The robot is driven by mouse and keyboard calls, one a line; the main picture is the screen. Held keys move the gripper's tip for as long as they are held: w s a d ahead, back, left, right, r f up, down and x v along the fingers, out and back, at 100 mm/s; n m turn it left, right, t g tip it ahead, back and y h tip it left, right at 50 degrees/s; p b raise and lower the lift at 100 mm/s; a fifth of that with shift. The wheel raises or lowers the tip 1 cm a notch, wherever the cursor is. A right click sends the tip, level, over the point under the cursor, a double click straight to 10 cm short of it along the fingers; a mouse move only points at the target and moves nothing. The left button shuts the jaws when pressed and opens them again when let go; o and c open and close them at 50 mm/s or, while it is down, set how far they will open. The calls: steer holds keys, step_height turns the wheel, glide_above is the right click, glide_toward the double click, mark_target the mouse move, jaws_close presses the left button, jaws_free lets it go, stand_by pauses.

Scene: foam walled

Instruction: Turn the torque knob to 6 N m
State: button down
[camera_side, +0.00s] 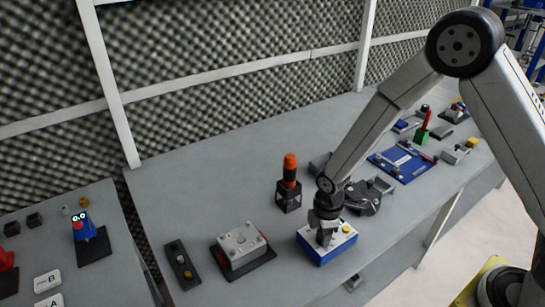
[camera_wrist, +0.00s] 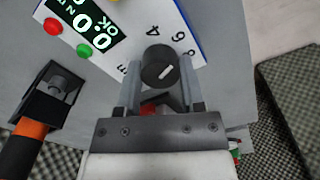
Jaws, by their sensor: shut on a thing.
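The torque knob (camera_wrist: 160,67) is a dark round knob with a short white mark, on the white panel of a blue-sided box (camera_side: 318,256). In the wrist view, the mark slants up to the right. Printed numerals (camera_wrist: 178,36) stand beside the knob, turned in the picture and partly cut off or hidden. My gripper (camera_wrist: 160,76) is shut on the knob, one finger on each side. In the side view my gripper (camera_side: 325,232) comes down over the box and hides the knob. A lit display (camera_wrist: 82,24) shows zeros and OK.
A red button (camera_wrist: 53,26) and a green button (camera_wrist: 84,50) flank the display. An orange-topped tool (camera_side: 290,168) stands in a black holder (camera_side: 288,197) behind the box. A grey metal block (camera_side: 241,246) lies left; a blue tray (camera_side: 402,163) lies right.

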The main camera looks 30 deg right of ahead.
stand_by(0.3)
steer(key=shift+c, duration=1)
jaws_free()
steer(key=shift+r, duration=0.15)
steer(key=shift+r, duration=3.8)
steer(key=shift+d, duration=0.1)
steer(key=s+d+r+m+t, duration=0.2)
steer(key=s+d+r+m, duration=0.4)
steer(key=s+m, duration=0.3)
steer(key=d+m, duration=0.1)
steer(key=m, duration=0.2)
steer(key=shift+d+m+t, duration=0.3)
steer(key=shift+d+m, duration=0.1)
